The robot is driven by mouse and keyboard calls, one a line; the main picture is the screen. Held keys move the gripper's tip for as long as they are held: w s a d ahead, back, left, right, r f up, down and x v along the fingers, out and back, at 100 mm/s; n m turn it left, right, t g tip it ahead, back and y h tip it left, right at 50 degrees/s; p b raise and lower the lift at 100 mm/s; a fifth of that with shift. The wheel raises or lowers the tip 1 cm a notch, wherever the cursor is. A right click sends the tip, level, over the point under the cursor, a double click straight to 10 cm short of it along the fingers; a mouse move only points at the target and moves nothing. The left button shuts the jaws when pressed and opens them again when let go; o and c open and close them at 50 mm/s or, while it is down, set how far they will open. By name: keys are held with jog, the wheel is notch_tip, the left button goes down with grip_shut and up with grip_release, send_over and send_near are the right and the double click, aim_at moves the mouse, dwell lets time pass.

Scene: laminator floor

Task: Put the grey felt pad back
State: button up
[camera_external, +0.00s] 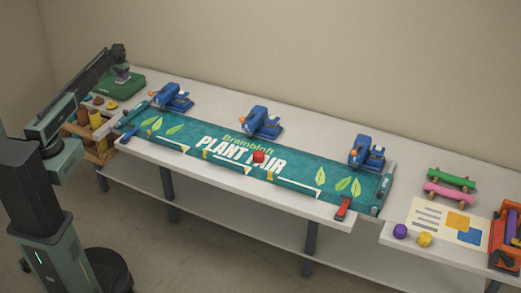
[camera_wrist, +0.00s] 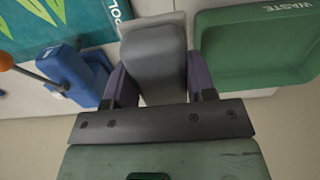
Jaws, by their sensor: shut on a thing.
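The grey felt pad (camera_wrist: 152,65) is a rounded grey block held upright between the dark purple fingers of my gripper (camera_wrist: 158,82) in the wrist view. My gripper is shut on it. In the external view my gripper (camera_external: 121,70) is at the far left end of the table, over or beside the green waste tray (camera_external: 122,88); the pad is too small there to make out clearly. In the wrist view the tray (camera_wrist: 222,84) lies right of the pad, marked WASTE. The pad's lower part is hidden by my gripper.
A blue clamp (camera_external: 172,97) stands close to my gripper; in the wrist view a blue device (camera_wrist: 78,68) with an orange knob is left of the pad. A teal banner (camera_external: 215,160) covers the table's middle.

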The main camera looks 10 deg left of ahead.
aim_at(128, 108)
notch_tip(128, 108, down, 20)
jog(key=b, duration=1.9)
jog(key=shift+f, duration=0.1)
jog(key=shift+r, duration=0.25)
jog(key=shift+f, duration=0.2)
jog(key=o, duration=0.9)
jog(key=shift+r, duration=0.1)
notch_tip(128, 108, up, 12)
jog(key=r+p, duration=0.1)
jog(key=p, duration=1.2)
jog(key=s+n, duration=0.1)
jog(key=s, duration=1.2)
jog(key=s+n, duration=0.1)
jog(key=s, duration=1.2)
jog(key=s+n, duration=0.1)
jog(key=s, duration=1.2)
jog(key=shift+f+b, duration=0.4)
